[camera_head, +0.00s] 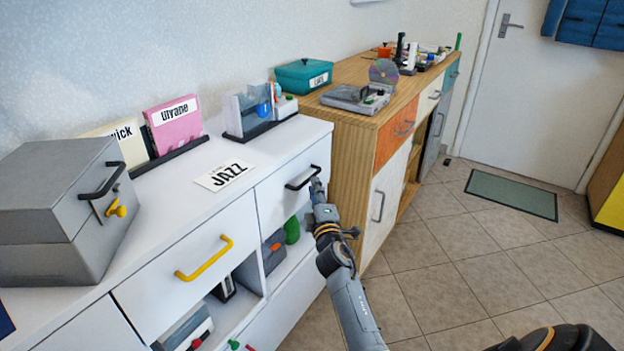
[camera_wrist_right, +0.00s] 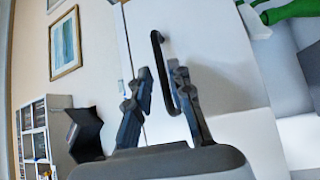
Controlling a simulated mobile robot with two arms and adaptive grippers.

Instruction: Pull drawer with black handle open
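The drawer with the black handle (camera_head: 275,205) is at the right end of the white cabinet's top row, and its front looks flush, so it appears shut. Its black handle (camera_head: 303,178) is a dark bar. My right gripper (camera_head: 316,183) is at the right end of this handle. In the right wrist view, the handle (camera_wrist_right: 156,45) runs between the two spread fingers of my right gripper (camera_wrist_right: 161,74), close to one finger. I cannot tell whether that finger touches it. The white drawer front (camera_wrist_right: 205,60) lies behind. My left gripper is not in view.
A drawer with a yellow handle (camera_head: 205,259) is to the left. A grey box (camera_head: 65,205), a JAZZ card (camera_head: 224,175) and disc holders stand on the white cabinet (camera_head: 175,205). A wooden cabinet (camera_head: 350,135) stands at right.

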